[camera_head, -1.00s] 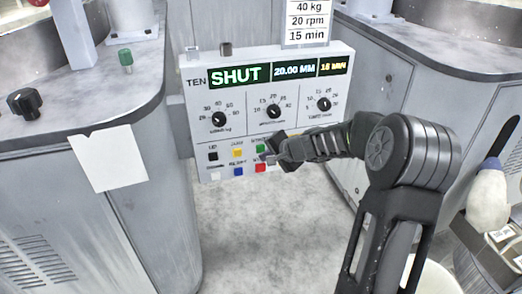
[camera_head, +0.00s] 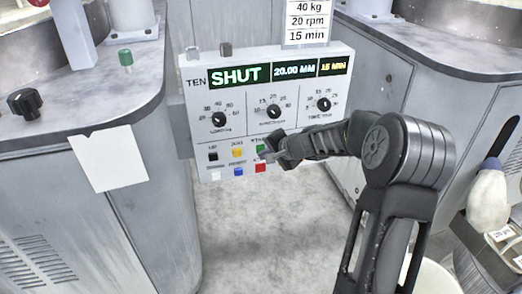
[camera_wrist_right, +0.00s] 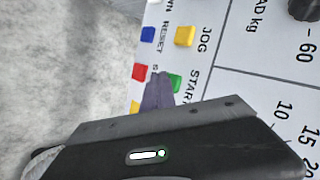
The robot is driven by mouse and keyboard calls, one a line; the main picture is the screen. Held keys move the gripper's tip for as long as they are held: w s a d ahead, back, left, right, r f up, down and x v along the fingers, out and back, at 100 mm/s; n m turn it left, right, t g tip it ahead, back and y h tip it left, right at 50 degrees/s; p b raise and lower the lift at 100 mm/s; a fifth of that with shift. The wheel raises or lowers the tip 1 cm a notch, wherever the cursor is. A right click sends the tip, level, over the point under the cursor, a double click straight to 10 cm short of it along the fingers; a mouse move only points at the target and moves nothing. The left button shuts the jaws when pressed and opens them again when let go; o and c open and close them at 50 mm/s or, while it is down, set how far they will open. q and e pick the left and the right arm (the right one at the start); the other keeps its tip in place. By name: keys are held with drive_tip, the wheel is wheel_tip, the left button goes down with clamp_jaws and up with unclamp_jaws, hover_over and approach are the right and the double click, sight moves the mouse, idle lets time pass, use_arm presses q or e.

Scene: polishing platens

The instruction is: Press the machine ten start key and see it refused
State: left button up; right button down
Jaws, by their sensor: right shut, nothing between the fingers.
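The machine ten panel (camera_head: 262,110) is white, marked TEN. Its display (camera_head: 238,75) reads SHUT, with 20.00 MM and 15 MIN beside it. The green start key (camera_head: 261,148) is partly covered by my right gripper (camera_head: 266,156), which is shut and empty at the panel's lower keys. In the right wrist view the fingertips (camera_wrist_right: 158,88) lie over the edge of the green start key (camera_wrist_right: 174,82); I cannot tell whether they touch it. The red key (camera_head: 260,168) is just below, also seen in the wrist view (camera_wrist_right: 140,72). My left gripper is out of view.
Yellow (camera_head: 237,153), black (camera_head: 213,157), blue (camera_head: 238,171) and white keys sit left of the start key. Three dials line the panel above. A card (camera_head: 307,22) reads 40 kg, 20 rpm, 15 min. Grey machine cabinets flank the panel on both sides.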

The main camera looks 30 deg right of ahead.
drive_tip(key=shift+w+d, duration=0.1)
drive_tip(key=shift+w, duration=0.25)
idle(0.7)
idle(0.4)
drive_tip(key=shift+s+a+b, duration=0.25)
drive_tip(key=shift+s+b, duration=0.2)
drive_tip(key=shift+s, duration=0.3)
drive_tip(key=shift+s, duration=0.1)
drive_tip(key=shift+s+a+b, duration=0.3)
drive_tip(key=shift+s+b, duration=0.1)
drive_tip(key=shift+s, duration=0.35)
drive_tip(key=shift+s+a+b, duration=0.25)
drive_tip(key=shift+s+b, duration=0.1)
drive_tip(key=shift+s, duration=0.45)
drive_tip(key=shift+s+a+b, duration=0.3)
drive_tip(key=shift+s+b, duration=0.1)
drive_tip(key=shift+s, duration=0.35)
